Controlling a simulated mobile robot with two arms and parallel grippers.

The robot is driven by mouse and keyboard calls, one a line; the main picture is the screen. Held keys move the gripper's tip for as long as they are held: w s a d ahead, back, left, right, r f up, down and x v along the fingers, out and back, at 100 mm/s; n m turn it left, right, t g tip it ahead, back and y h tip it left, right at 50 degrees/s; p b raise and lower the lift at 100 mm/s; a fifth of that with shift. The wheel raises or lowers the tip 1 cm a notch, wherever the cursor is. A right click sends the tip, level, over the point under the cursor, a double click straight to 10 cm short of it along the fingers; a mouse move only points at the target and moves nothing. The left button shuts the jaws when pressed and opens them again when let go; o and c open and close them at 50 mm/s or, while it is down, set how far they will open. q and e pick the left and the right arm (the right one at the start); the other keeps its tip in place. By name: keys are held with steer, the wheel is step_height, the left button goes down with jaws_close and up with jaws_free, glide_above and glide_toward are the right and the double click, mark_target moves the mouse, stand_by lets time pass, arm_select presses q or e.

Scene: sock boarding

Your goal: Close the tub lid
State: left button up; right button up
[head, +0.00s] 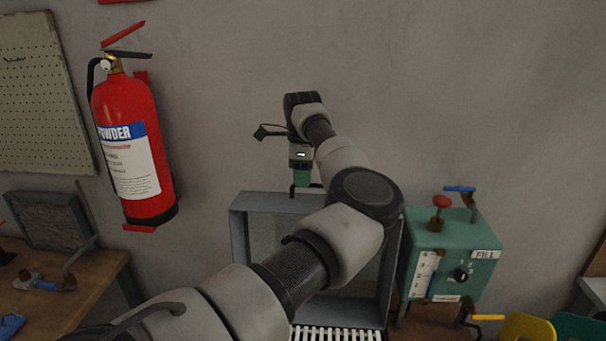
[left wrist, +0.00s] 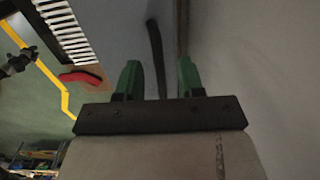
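The grey tub lid (head: 239,240) stands upright near the wall in the head view, a shallow frame partly hidden behind my left arm. My left gripper (head: 301,188), with green fingers, is at the lid's top edge. In the left wrist view, its fingers (left wrist: 158,78) are apart. A dark bar (left wrist: 155,50), which looks like the lid's handle, shows between them, with a gap on each side. The tub itself is mostly below the picture; a white slatted rack (head: 335,334) shows at the lid's foot. My right gripper is not in view.
A green control box (head: 450,255) with a red knob and levers stands close right of the lid. A red fire extinguisher (head: 130,150) hangs on the wall at left. A wooden bench (head: 70,300) is at lower left. The wall above the lid is bare.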

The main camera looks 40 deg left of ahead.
arm_select(q)
steer(key=shift+f, duration=0.75)
jaws_close()
